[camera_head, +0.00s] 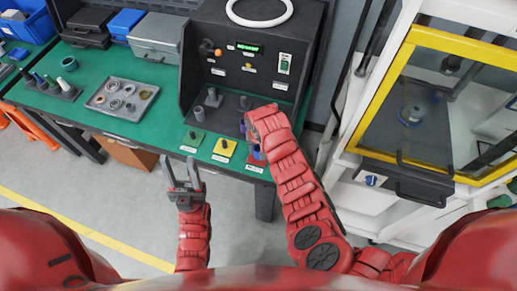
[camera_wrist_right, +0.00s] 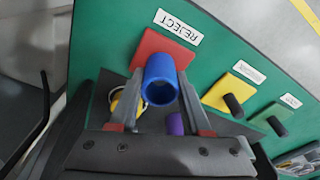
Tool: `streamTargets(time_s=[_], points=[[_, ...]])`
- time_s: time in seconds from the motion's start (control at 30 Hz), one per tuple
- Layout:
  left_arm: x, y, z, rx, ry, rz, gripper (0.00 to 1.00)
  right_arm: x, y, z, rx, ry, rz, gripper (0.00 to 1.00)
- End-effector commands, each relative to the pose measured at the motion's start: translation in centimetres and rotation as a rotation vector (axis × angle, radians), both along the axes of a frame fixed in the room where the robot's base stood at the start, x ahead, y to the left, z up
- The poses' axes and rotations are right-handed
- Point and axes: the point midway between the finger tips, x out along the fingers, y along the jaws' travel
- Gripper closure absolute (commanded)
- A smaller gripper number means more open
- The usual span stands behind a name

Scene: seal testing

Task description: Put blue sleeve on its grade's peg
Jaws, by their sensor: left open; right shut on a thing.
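The blue sleeve (camera_wrist_right: 160,80) is an open tube between the fingers of my right gripper (camera_wrist_right: 159,92), which is shut on it. In the right wrist view it overlaps the red REJECT plate (camera_wrist_right: 150,42); that plate's peg is hidden, and I cannot tell whether the sleeve is around it. The yellow plate (camera_wrist_right: 216,94) and the green plate (camera_wrist_right: 268,115) carry bare dark pegs. In the head view, the green plate (camera_head: 192,138), yellow plate (camera_head: 224,148) and red plate (camera_head: 256,165) line the table's front edge. My left gripper (camera_head: 179,165) is open and empty, in front of the table.
A purple piece (camera_wrist_right: 175,123) lies near the right gripper. A black test station (camera_head: 247,65) stands behind the plates. A tray of rings (camera_head: 122,98) and a rack of small parts (camera_head: 52,88) sit at left. A yellow-framed cabinet (camera_head: 380,80) stands at right.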

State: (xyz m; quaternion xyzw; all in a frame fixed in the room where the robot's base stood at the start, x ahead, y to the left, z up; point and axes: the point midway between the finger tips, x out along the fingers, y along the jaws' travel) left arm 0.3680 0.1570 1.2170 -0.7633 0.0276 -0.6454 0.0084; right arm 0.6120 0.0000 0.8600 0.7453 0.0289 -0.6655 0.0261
Motion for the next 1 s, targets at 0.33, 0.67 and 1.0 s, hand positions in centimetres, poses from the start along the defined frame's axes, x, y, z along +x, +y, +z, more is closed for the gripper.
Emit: streamTargets(time_s=[0.33, 0.67, 1.0], points=[[0.0, 0.0, -0.4, 0.0, 0.0, 0.0, 0.5, 0.04, -0.05, -0.43, -0.001, -0.001, -0.001, 1.0], [0.01, 0.0, -0.5, 0.0, 0.0, 0.0, 0.5, 0.04, -0.01, -0.54, 0.0, -0.001, 0.0, 1.0], [0.0, 0.0, -0.63, 0.0, 0.0, 0.0, 0.5, 0.02, 0.0, -0.63, 0.0, -0.001, 0.0, 0.34]])
